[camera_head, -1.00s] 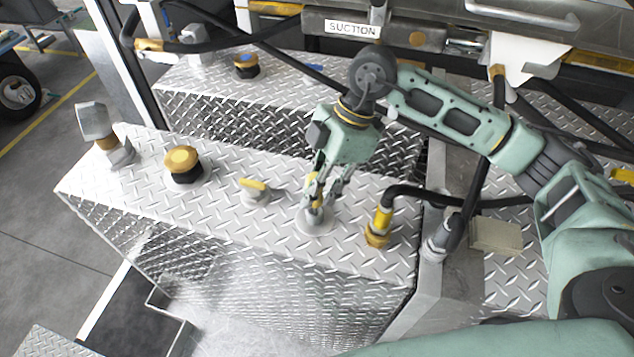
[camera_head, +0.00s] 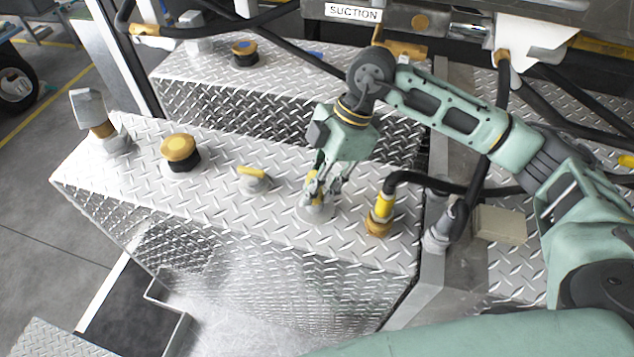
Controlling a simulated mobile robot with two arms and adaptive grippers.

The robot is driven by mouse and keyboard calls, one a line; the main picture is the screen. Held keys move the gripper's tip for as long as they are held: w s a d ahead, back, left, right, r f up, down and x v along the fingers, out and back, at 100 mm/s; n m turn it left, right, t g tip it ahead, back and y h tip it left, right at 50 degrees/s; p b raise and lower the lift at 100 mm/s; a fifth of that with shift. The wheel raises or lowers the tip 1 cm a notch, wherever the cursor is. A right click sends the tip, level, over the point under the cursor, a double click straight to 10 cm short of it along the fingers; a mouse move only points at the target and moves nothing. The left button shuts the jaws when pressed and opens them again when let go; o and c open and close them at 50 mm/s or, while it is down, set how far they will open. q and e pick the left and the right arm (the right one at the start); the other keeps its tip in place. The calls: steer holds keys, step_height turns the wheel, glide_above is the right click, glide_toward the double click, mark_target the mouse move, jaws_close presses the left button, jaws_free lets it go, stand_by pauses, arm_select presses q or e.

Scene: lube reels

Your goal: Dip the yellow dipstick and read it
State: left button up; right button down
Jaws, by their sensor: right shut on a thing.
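My right gripper (camera_head: 319,192) is low over the round grey fitting (camera_head: 316,213) on the top of the near diamond-plate tank (camera_head: 210,200). It is shut on the yellow dipstick (camera_head: 315,177), of which only a small yellow part shows between the fingers. The fingers hide most of the dipstick, and I cannot tell how deep it sits or read any mark on it. My left gripper is not in view.
Left of the gripper stand a yellow-handled fitting (camera_head: 252,175), a yellow-topped black cap (camera_head: 180,151) and a tall grey-topped fitting (camera_head: 95,115). Close on the right is a yellow hose fitting (camera_head: 380,212) with a black hose. A second tank (camera_head: 210,75) lies behind.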

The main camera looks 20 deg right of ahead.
stand_by(0.4)
step_height(320, 180, up, 29)
steer(key=p, duration=2.3)
steer(key=shift+r, duration=0.15)
steer(key=shift+f, duration=0.2)
